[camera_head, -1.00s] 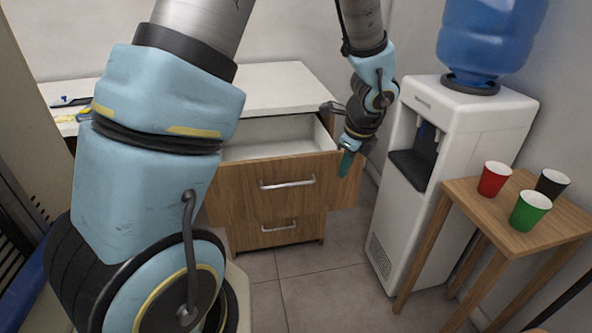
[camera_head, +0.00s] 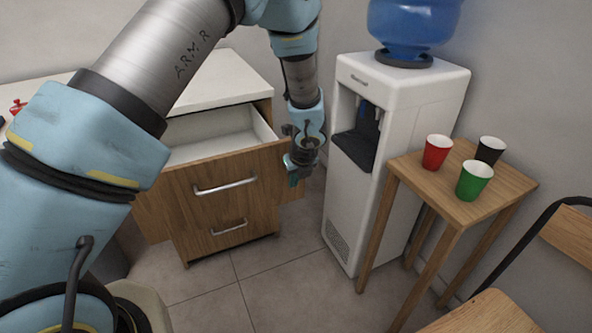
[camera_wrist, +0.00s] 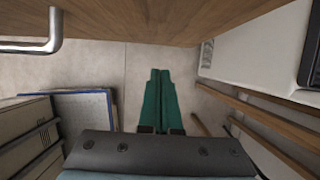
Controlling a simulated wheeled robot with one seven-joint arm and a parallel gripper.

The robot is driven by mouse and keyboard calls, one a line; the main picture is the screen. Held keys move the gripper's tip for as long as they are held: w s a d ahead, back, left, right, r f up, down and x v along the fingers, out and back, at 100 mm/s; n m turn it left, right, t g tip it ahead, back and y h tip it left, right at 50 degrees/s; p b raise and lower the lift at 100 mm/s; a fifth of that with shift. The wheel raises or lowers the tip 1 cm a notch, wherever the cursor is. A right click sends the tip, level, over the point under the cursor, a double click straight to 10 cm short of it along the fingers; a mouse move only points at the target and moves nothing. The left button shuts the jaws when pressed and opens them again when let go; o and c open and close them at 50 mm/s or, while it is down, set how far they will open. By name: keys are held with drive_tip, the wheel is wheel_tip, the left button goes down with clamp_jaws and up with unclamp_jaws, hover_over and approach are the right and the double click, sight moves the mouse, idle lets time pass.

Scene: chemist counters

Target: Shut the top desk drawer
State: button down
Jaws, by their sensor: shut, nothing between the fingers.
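The top desk drawer (camera_head: 222,184) is pulled open, with its white inside showing and a silver bar handle on its wooden front. My gripper (camera_head: 294,180) is at the right end of the drawer front in the head view, its green fingers pointing down. In the wrist view the green fingers (camera_wrist: 158,98) are together with nothing between them. The drawer front (camera_wrist: 170,18) spans the top of the wrist view, with part of the handle (camera_wrist: 45,38) at the left. I cannot tell whether the fingers touch the wood.
A lower drawer (camera_head: 215,232) is below. A water dispenser (camera_head: 395,150) stands close to the right of my gripper. A small wooden table (camera_head: 435,185) holds red, green and black cups. A chair (camera_head: 490,312) is at the lower right. The floor (camera_head: 270,270) before the desk is clear.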

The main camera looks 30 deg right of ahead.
sight(286, 182)
drive_tip(key=w, duration=0.1)
drive_tip(key=w+p, duration=0.2)
drive_tip(key=w, duration=0.1)
drive_tip(key=shift+d+f, duration=0.2)
drive_tip(key=shift+d, duration=0.1)
drive_tip(key=shift+w, duration=0.15)
